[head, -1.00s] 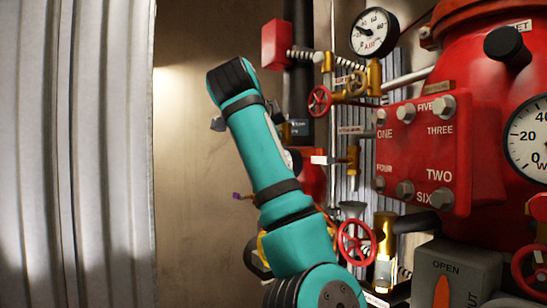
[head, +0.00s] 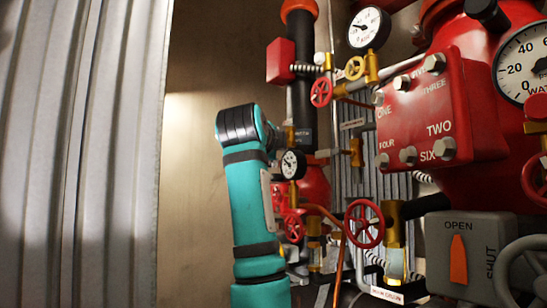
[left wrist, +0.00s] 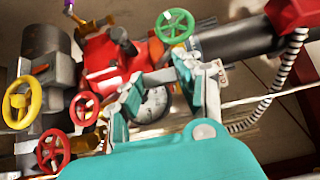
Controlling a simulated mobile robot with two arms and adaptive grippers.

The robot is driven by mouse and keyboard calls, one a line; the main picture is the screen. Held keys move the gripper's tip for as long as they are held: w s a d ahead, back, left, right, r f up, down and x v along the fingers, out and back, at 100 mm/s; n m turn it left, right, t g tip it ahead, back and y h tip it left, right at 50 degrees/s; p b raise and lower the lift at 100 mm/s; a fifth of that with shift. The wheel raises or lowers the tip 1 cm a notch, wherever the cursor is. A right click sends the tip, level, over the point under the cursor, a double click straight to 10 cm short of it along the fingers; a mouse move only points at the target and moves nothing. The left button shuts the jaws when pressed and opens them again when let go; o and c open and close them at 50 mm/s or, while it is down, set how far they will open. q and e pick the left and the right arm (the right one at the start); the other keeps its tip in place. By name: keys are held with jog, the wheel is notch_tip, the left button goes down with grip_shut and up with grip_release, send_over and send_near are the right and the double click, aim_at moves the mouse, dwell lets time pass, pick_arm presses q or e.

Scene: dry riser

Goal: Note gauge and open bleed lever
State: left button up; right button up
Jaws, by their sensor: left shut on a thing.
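My left arm rises from the bottom in the head view, and its gripper is hidden there. In the left wrist view my left gripper (left wrist: 158,90) shows two teal-padded fingers with a gap between them; what they hold is unclear. A white gauge face (left wrist: 152,105) lies behind the fingers. The head view shows an air gauge (head: 369,28) at the top, a small gauge (head: 292,165) just right of my arm, and a water gauge (head: 525,65) at the right. An orange lever (head: 458,260) sits on a grey box marked OPEN and SHUT. I cannot tell which part is the bleed lever. My right gripper is out of view.
A red bolted valve body (head: 430,110), red handwheels such as one (head: 364,223) at the lower middle, and brass fittings crowd the right side. The left wrist view shows green (left wrist: 174,26) and yellow (left wrist: 21,103) handwheels. A corrugated grey panel (head: 85,150) fills the left.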

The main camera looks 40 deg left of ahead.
pick_arm(q)
jog(key=shift+f, duration=0.1)
dwell(0.3)
jog(key=o, duration=1.2)
jog(key=v, duration=1.2)
jog(key=shift+a, duration=0.1)
